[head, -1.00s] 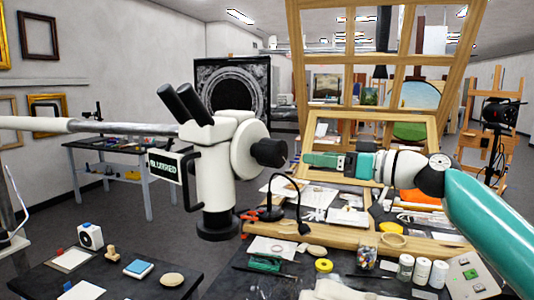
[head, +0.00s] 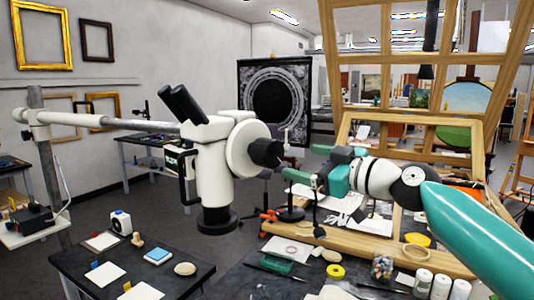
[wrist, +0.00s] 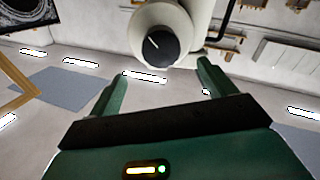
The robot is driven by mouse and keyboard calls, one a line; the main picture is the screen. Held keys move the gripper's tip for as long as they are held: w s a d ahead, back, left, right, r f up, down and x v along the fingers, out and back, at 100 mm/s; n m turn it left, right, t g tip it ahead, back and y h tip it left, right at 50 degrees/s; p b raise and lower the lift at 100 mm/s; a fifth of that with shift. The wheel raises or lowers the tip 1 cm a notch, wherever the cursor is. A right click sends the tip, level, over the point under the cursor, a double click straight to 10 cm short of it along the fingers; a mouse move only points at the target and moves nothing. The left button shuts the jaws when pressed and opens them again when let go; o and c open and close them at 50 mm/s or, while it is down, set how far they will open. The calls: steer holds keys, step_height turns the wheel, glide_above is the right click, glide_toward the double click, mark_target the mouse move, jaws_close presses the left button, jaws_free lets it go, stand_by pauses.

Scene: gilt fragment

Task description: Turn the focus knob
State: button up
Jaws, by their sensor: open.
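The focus knob (head: 266,152) is a black round knob on the right side of the white microscope head (head: 215,165). In the wrist view the knob (wrist: 157,47) faces me with a thin white line on its face, tilted to the upper left. My gripper (head: 300,162) is open and empty, to the right of the knob and apart from it. In the wrist view its two green fingers (wrist: 162,76) spread on either side below the knob, which lies beyond the tips.
A long grey boom arm (head: 120,121) holds the microscope from the left. A wooden lattice frame (head: 345,60) stands behind my arm. Below is a dark bench (head: 245,285) with jars, tape and tools. A small table (head: 70,262) stands at lower left. Air around the knob is clear.

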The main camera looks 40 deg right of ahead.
mark_target(266, 153)
steer(key=w, duration=0.8)
steer(key=w+a, duration=0.1)
steer(key=w, duration=0.3)
steer(key=shift+w, duration=0.25)
steer(key=c, duration=1)
